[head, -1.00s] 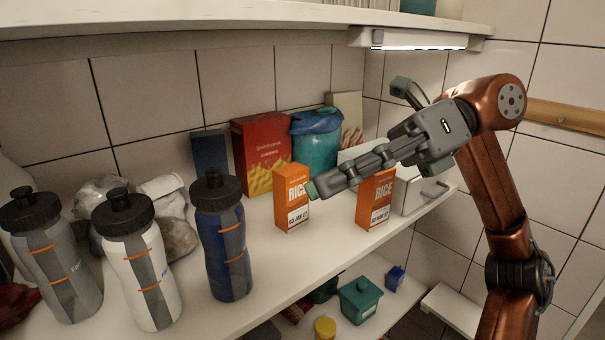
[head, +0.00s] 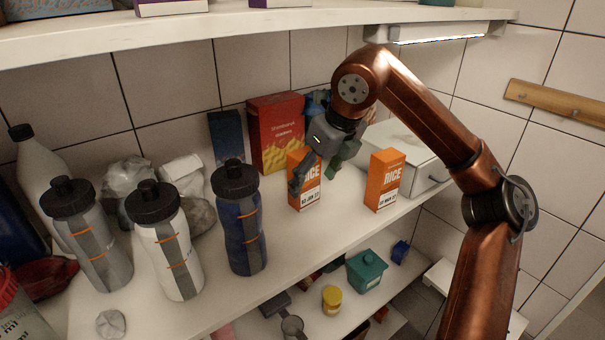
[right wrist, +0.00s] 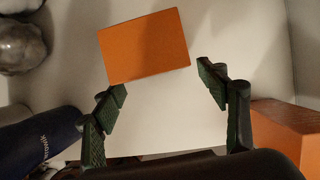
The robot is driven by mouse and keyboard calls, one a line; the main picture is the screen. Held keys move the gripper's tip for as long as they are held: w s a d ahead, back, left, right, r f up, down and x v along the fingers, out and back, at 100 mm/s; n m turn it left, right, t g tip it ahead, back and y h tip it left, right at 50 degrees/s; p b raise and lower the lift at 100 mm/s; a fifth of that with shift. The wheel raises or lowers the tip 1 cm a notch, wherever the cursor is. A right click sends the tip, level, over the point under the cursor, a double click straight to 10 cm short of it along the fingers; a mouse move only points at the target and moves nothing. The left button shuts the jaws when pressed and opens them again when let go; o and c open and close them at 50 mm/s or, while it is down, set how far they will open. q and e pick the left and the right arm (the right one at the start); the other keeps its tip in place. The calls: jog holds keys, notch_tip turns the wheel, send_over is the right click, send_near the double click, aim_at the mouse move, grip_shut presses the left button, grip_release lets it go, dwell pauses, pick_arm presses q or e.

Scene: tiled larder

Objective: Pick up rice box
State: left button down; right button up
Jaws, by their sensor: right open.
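Two orange rice boxes stand upright on the shelf. The left rice box (head: 310,197) is partly hidden behind my right gripper (head: 314,178); the right rice box (head: 385,181) stands apart from it. My right gripper is open and points down at the left box, one finger at its left side and one near its right. In the right wrist view, the left box's orange top (right wrist: 145,46) lies ahead of and between the open fingertips (right wrist: 156,80), with a gap on the right. The other box (right wrist: 288,132) shows at the right edge. My left gripper is not in view.
Grey, white and blue bottles (head: 240,222) stand to the left on the shelf (head: 340,225). A red box (head: 276,135) and a dark blue box (head: 227,138) are behind. A white drawer unit (head: 420,165) is at the right. A lit upper shelf overhangs.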

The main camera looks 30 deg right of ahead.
jog(key=w, duration=0.1)
jog(key=w+p, duration=0.1)
jog(key=w, duration=0.1)
jog(key=w+p, duration=0.1)
jog(key=shift+w+a+r, duration=0.2)
jog(key=shift+w+a, duration=0.05)
jog(key=shift+a, duration=0.1)
jog(key=x, duration=0.3)
jog(key=shift+f, duration=0.1)
jog(key=shift+s+d, duration=0.1)
jog(key=shift+s, duration=0.05)
jog(key=c, duration=1.5)
